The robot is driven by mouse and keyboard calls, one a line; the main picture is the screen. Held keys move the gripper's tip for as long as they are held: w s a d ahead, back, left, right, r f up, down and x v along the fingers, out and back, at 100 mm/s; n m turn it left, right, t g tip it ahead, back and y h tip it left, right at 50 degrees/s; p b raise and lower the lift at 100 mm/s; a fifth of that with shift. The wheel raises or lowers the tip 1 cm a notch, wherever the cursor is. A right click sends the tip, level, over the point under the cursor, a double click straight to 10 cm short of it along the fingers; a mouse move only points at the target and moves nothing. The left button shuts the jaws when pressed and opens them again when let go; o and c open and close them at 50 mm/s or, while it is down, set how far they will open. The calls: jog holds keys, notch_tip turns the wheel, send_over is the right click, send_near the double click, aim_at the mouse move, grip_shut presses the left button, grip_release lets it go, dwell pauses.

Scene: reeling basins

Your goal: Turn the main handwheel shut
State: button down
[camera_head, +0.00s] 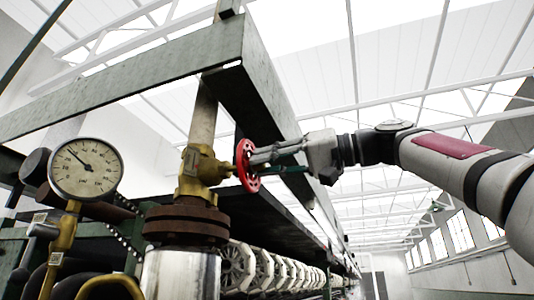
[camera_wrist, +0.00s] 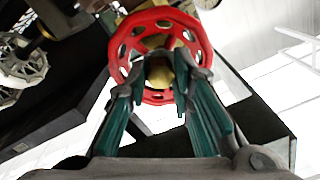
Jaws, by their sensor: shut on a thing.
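The red handwheel (camera_head: 246,166) is on the side of a brass valve (camera_head: 203,168), seen nearly edge-on in the head view. In the wrist view the handwheel (camera_wrist: 206,48) faces me as a perforated ring with a brass centre. My gripper (camera_head: 258,158) reaches it from the right. In the wrist view my gripper (camera_wrist: 160,85) has its two fingers over the lower part of the wheel, either side of the brass hub. It is shut on the handwheel. The exact contact points are partly hidden by the fingers.
A pressure gauge (camera_head: 85,168) stands left of the valve. A green steel beam (camera_head: 150,77) crosses above. A rusty flange (camera_head: 186,222) sits below the valve, and a row of white reels (camera_head: 250,268) runs back beneath. Open space lies to the right.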

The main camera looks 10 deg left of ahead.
jog(key=m+p, duration=0.6)
jog(key=m, duration=1.6)
jog(key=shift+m+p, duration=0.4)
jog(key=c, duration=1.5)
grip_release()
grip_shut()
jog(key=shift+m, duration=1.4)
